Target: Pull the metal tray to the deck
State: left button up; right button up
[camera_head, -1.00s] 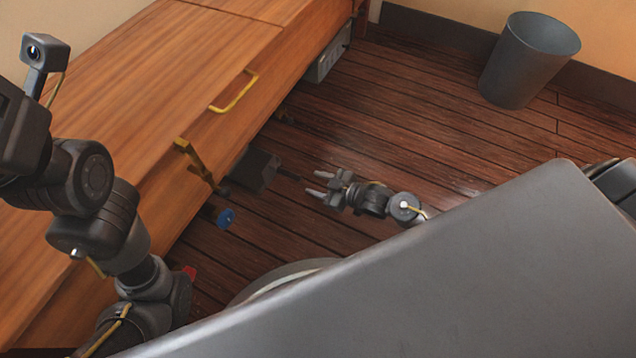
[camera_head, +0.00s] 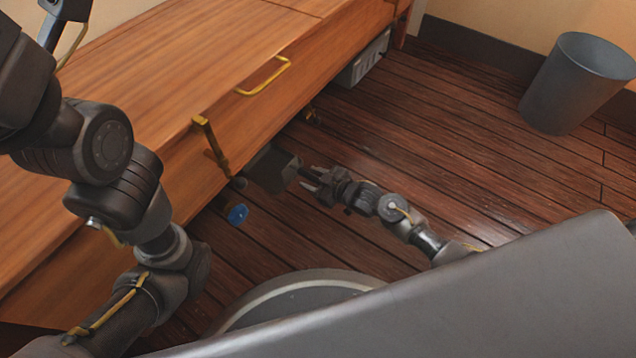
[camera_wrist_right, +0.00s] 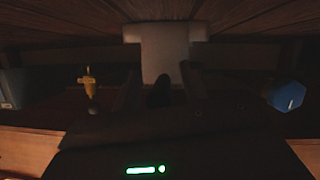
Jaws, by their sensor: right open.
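The metal tray (camera_head: 272,168) appears to be the dark grey, box-like piece sticking out from under the wooden desk. In the right wrist view, a pale grey flat piece (camera_wrist_right: 165,50) at top centre looks like the same tray. My right gripper (camera_head: 309,178) is open, low over the deck, with its fingertips at the tray's near end. A small dark knob or handle (camera_wrist_right: 158,93) shows between the fingers in the dim wrist view; I cannot tell whether they touch it. My left arm crosses the left side, but its gripper is out of frame.
A blue knob (camera_head: 238,214) is near the tray. A grey vented box (camera_head: 365,60) sits farther under the desk. A grey bin (camera_head: 575,85) stands at upper right. The plank deck (camera_head: 450,140) between is clear.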

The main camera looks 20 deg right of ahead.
grip_shut()
dwell(0.3)
